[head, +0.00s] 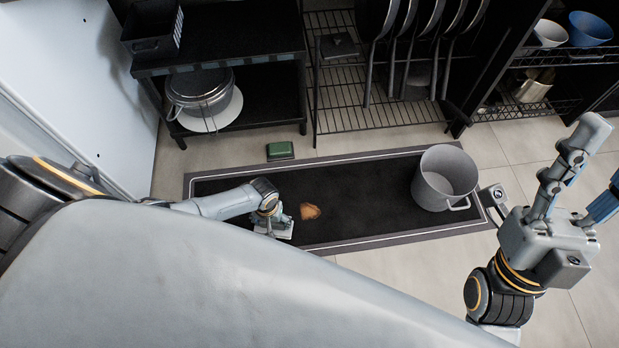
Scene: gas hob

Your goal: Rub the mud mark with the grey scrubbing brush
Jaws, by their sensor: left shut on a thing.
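The mud mark (310,211) is a small brown patch on the long black mat (350,170) on the floor. My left gripper (274,222) is over the mat, just left of the mark, and is shut on the grey scrubbing brush (284,234). Only part of the brush shows below the fingers; its bristles are hidden. The brush appears low over the mat, beside the mark and apart from it; I cannot tell whether it touches the mat. My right gripper (560,175) is at the right with its fingers spread, open and empty.
A grey pot (445,180) stands on the mat's right part. A small green block (280,150) lies behind the mat. Behind are a dark shelf with a lidded pot (200,88) and a wire rack (385,115) with pans. Tiled floor at right is clear.

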